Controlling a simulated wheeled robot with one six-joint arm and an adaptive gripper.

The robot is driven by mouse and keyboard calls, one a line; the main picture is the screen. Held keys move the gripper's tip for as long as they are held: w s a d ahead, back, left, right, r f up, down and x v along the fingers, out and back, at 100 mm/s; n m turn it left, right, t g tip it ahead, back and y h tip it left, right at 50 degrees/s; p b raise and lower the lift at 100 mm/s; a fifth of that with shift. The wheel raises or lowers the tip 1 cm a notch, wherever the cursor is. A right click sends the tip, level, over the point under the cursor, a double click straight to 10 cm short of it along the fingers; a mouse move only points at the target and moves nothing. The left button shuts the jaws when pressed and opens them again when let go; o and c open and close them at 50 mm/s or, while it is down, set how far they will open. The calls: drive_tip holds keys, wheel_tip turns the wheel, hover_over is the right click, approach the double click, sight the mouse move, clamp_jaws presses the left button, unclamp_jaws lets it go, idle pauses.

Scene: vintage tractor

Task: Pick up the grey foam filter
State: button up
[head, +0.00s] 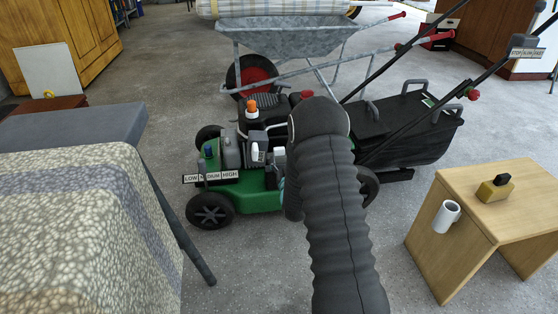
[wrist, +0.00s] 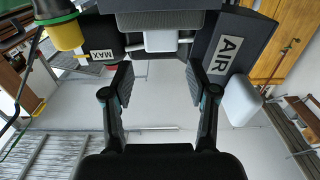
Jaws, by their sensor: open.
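In the wrist view, a dark grey block that looks like the grey foam filter (wrist: 160,20) shows at the top middle, partly cut off by the frame edge. A small white block (wrist: 161,41) sits just below it in the picture. A dark panel marked AIR (wrist: 228,48) stands to its right. My gripper (wrist: 160,82) is open and empty, its two fingers spread wide below the grey block and apart from it. In the head view, my arm hides my gripper and part of the green lawn mower (head: 262,196). I cannot make out the filter there.
A yellow-and-black part (wrist: 66,33) and a MAX label (wrist: 102,56) show at the wrist view's left. A wooden stool (head: 462,222) holds a yellow block (head: 492,192). A cloth-covered surface (head: 75,220) is at left; a wheelbarrow (head: 283,38) stands behind. Floor is free in front.

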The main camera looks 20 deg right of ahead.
sight(279, 151)
drive_tip(key=shift+w+d+f, duration=0.15)
drive_tip(key=shift+w, duration=1.75)
drive_tip(key=shift+w+d+f, duration=0.15)
drive_tip(key=shift+w, duration=1.7)
drive_tip(key=shift+c, duration=0.2)
drive_tip(key=c, duration=0.9)
